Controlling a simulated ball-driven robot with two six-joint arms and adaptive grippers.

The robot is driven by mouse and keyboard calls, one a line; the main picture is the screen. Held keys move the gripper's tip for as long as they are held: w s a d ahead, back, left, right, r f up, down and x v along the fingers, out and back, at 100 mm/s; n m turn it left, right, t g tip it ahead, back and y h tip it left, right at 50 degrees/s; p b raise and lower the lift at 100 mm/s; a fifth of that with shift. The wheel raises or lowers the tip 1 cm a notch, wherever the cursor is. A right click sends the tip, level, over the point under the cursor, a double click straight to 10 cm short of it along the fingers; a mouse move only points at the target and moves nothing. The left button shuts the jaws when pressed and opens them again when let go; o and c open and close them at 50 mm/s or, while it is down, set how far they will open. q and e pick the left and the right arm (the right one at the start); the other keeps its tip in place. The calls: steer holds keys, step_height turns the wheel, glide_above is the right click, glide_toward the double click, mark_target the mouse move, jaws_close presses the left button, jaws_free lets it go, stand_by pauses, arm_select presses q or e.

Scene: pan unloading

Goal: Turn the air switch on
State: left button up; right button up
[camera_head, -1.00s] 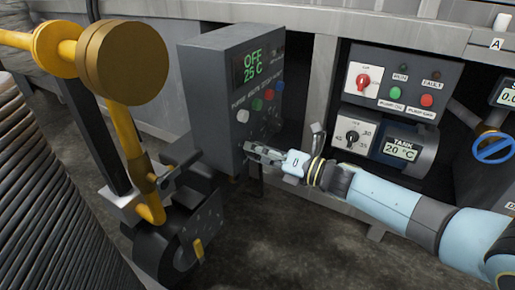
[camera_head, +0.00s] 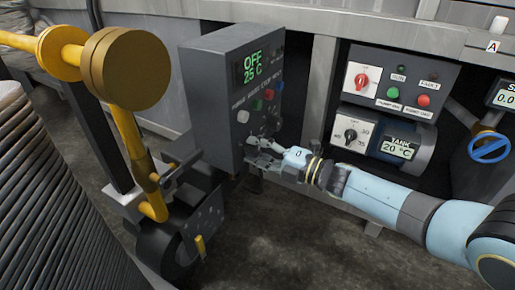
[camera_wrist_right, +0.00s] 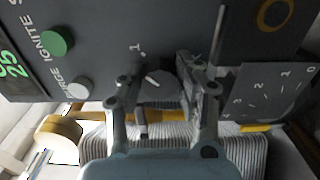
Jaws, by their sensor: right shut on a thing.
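The grey control box (camera_head: 205,100) stands at centre left in the head view, its green display reading OFF and 25 C. A small dark rotary switch with a white pointer line (camera_wrist_right: 155,86) sits on its face below the buttons, beside a "1" mark in the right wrist view. It looks like the air switch, though no air label is readable. My right gripper (camera_head: 262,150) is at the lower part of the face. In the wrist view its fingers (camera_wrist_right: 160,88) stand on both sides of the switch, shut on it. My left gripper is out of view.
White and green buttons (camera_wrist_right: 55,42) are near the fingers. A numbered dial plate (camera_wrist_right: 268,92) lies to the wrist view's right. A yellow pipe (camera_head: 128,130) rises left of the box. A second panel (camera_head: 395,85) with red and black knobs stands right, above my right arm.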

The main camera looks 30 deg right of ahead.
steer(key=shift+f, duration=0.1)
stand_by(0.4)
steer(key=o, duration=1.1)
steer(key=shift+o, duration=0.2)
steer(key=v, duration=1.2)
steer(key=shift+d, duration=0.1)
